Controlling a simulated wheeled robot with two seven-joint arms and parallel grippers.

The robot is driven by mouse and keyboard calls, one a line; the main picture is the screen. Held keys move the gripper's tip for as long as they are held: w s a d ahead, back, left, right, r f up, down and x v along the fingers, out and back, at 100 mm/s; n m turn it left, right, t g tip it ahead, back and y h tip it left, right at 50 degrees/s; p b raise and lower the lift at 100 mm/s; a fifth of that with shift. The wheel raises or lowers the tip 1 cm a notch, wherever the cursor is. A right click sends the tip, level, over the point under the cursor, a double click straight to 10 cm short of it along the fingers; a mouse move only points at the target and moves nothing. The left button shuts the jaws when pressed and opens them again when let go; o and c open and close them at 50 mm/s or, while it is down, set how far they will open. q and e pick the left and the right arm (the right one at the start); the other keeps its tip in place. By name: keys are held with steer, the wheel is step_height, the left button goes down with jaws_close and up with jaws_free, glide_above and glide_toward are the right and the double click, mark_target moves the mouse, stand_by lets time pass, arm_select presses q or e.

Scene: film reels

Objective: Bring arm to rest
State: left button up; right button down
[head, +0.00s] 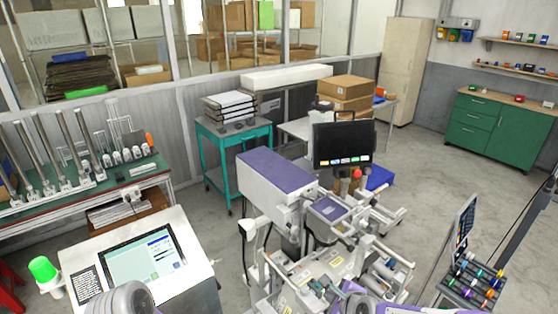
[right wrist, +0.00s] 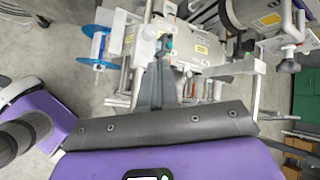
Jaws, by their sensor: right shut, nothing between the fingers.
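My right gripper (right wrist: 156,78) shows in the right wrist view as dark fingers shut together, with nothing held between them. It points toward the white and grey machine (right wrist: 190,50), and I cannot tell how far apart they are. In the head view, grey rounded parts of my arms show at the bottom edge, and the right gripper is hard to make out there against the machine. My left gripper does not show.
The machine with a purple cover (head: 275,175) and a black monitor (head: 343,144) fills the middle. A console with a screen (head: 142,256) stands at lower left. A teal cart (head: 233,140) and green cabinet (head: 505,128) stand behind. A blue reel (right wrist: 97,46) is beside the machine.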

step_height(320, 180, down, 9)
steer(key=n+g, duration=0.2)
steer(key=n, duration=0.2)
steer(key=s+a+f+n+g+y, duration=0.1)
steer(key=s+a+f+n+g, duration=0.15)
steer(key=s+f+n, duration=0.65)
steer(key=s+a+f+n+g, duration=0.1)
steer(key=s+f+n+g, duration=0.3)
steer(key=s+f+n, duration=0.45)
arm_select(q)
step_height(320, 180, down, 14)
steer(key=b, duration=1.3)
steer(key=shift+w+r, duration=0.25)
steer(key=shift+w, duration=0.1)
arm_select(e)
step_height(320, 180, down, 16)
steer(key=s+m, duration=0.1)
steer(key=s, duration=0.1)
steer(key=shift+a+r, duration=0.2)
steer(key=shift+a, duration=0.05)
steer(key=shift+t, duration=0.25)
